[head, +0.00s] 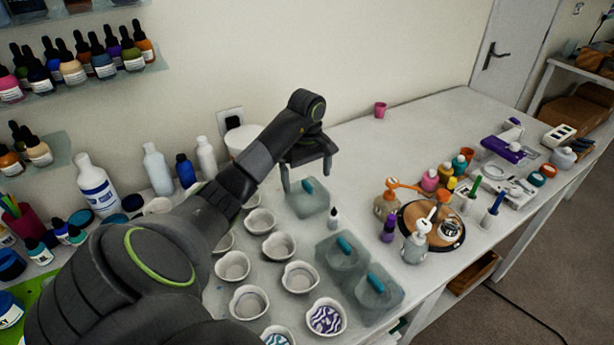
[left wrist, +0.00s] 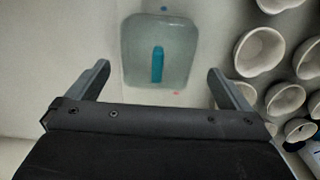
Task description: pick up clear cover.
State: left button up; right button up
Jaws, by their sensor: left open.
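Several clear covers with teal handles stand on the white table. The far clear cover (head: 308,199) is under my left gripper (head: 307,188) in the head view. In the left wrist view this clear cover (left wrist: 140,65) is a rounded, see-through box with a teal handle (left wrist: 157,64) on top. My left gripper (left wrist: 158,82) is open, its two fingers set wide apart with the cover ahead between them; it holds nothing. Two more clear covers, one in the middle (head: 336,268) and one nearer (head: 388,303), stand side by side towards the front edge. My right gripper does not show.
Several white cups (head: 232,266) stand left of the covers, some with patterned fillings. A small white dropper bottle (head: 333,217) stands just right of the far cover. A round wooden board (head: 409,218) with bottles is further right. The table behind the far cover is clear.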

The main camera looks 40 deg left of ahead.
aim_at(307, 184)
pick_arm(q)
jog(key=shift+f+b, duration=1)
jog(key=shift+f, duration=0.25)
jog(key=shift+w+a+f+b, duration=0.15)
jog(key=shift+f+b, duration=0.45)
jog(key=shift+f, duration=0.35)
jog(key=shift+w+f+b, duration=0.1)
jog(key=shift+f+b, duration=0.5)
jog(key=shift+f, duration=0.3)
jog(key=c, duration=0.7)
